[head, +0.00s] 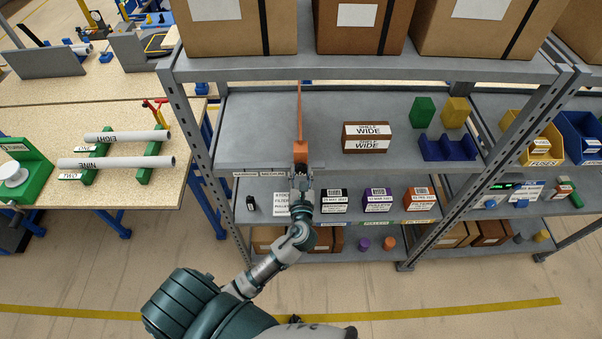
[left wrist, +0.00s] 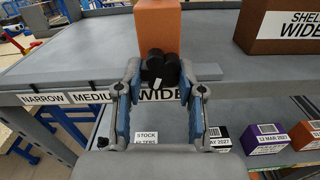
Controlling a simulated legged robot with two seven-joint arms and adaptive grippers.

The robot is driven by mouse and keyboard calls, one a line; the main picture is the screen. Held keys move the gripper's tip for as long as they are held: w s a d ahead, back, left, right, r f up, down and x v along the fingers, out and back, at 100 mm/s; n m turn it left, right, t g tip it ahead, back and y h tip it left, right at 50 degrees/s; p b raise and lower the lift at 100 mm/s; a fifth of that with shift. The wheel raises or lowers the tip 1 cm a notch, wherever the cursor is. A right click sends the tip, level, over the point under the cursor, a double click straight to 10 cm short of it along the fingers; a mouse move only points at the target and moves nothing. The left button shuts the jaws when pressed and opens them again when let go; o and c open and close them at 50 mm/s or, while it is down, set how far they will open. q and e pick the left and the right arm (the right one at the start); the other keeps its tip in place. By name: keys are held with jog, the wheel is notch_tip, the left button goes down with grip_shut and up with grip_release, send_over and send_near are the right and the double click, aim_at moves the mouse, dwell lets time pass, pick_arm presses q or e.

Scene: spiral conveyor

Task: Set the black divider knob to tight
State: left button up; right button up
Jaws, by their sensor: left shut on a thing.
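The black divider knob (left wrist: 158,66) is a lobed knob with a small white mark on its lower front. It sits at the foot of the orange divider (head: 300,150), which stands upright on the shelf's front edge and shows in the left wrist view (left wrist: 157,22). My left gripper (head: 301,180) reaches up to the divider's front. In the left wrist view its blue-padded fingers (left wrist: 160,80) lie on either side of the knob, shut on it. The "WIDE" label (left wrist: 160,95) is just below the knob, partly covered by the fingers. My right gripper is not in view.
A brown "SHELF WIDE" box (head: 366,138) stands right of the divider on the same shelf (head: 250,125). "NARROW" and "MEDIUM" labels (left wrist: 90,97) run along the edge to the left. Small labelled boxes (head: 377,200) stand on the shelf below.

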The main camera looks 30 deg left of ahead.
pick_arm(q)
jog(key=shift+r, duration=0.2)
dwell(0.3)
jog(key=o, duration=1)
jog(key=shift+c, duration=0.2)
jog(key=shift+o, duration=0.9)
jog(key=shift+w+f, duration=0.1)
jog(key=shift+w, duration=0.05)
jog(key=shift+a+f, duration=0.1)
jog(key=shift+f, duration=0.05)
jog(key=v, duration=1.2)
jog(key=shift+w+f, duration=0.1)
jog(key=shift+w, duration=0.05)
